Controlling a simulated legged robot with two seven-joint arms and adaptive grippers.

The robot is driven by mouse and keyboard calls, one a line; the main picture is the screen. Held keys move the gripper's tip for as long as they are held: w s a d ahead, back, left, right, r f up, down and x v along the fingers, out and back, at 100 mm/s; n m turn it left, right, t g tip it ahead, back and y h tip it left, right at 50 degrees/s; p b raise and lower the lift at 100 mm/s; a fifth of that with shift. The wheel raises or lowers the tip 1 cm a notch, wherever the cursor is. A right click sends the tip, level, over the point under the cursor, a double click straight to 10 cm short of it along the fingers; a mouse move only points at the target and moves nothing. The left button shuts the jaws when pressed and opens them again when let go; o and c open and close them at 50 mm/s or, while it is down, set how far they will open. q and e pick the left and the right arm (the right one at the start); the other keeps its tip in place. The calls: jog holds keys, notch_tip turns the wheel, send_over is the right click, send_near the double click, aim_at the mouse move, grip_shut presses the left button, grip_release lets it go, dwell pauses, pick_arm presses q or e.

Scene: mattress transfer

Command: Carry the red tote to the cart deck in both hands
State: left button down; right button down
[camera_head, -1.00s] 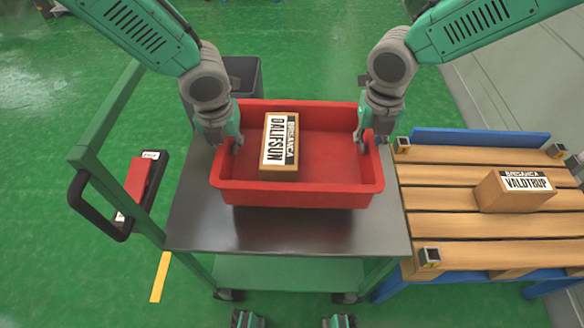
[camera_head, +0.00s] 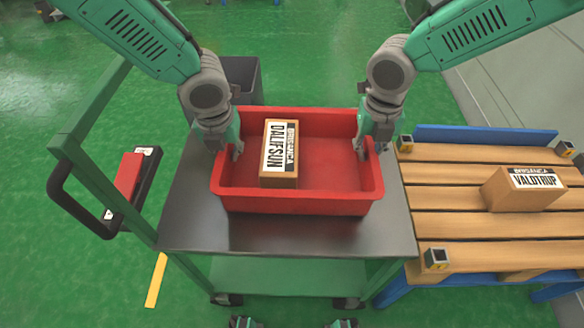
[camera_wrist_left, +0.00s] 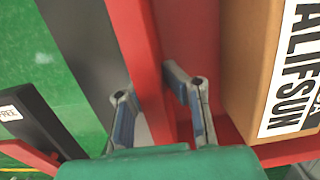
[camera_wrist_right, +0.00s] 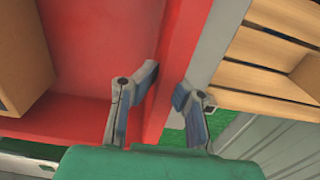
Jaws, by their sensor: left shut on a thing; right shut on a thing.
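The red tote (camera_head: 300,200) is at the cart's grey deck (camera_head: 235,236), in the middle of the head view. I cannot tell whether its base touches the deck. A brown box (camera_head: 280,152) labelled DALIFSUN is inside it, left of centre. My left gripper (camera_head: 236,150) is shut on the tote's left wall; the left wrist view shows a finger on each side of the wall (camera_wrist_left: 150,60). My right gripper (camera_head: 362,148) is shut on the right wall (camera_wrist_right: 178,60), with a finger on each side in the right wrist view.
A wooden pallet (camera_head: 470,225) with blue parts stands right of the cart, bearing a VALDTRUP box (camera_head: 523,188). The cart's black handle (camera_head: 68,202) is at the left, by a red and black device (camera_head: 128,180). A dark bin (camera_head: 244,75) stands behind.

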pick_arm(q)
jog(key=shift+f+b, duration=0.4)
jog(key=shift+f, duration=0.15)
pick_arm(e)
jog(key=shift+f, duration=0.55)
pick_arm(q)
jog(key=c, duration=1.7)
grip_release()
jog(key=shift+r, duration=0.1)
pick_arm(e)
jog(key=c, duration=1.7)
grip_release()
jog(key=shift+r, duration=0.15)
jog(key=shift+a, duration=0.1)
pick_arm(q)
jog(key=shift+r, duration=0.15)
jog(key=r, duration=0.3)
jog(key=s+r, duration=0.1)
jog(key=r, duration=0.7)
jog(key=shift+s+r, duration=0.2)
jog(key=shift+s, duration=0.2)
pick_arm(e)
notch_tip(320, 180, up, 12)
jog(key=shift+f, duration=0.1)
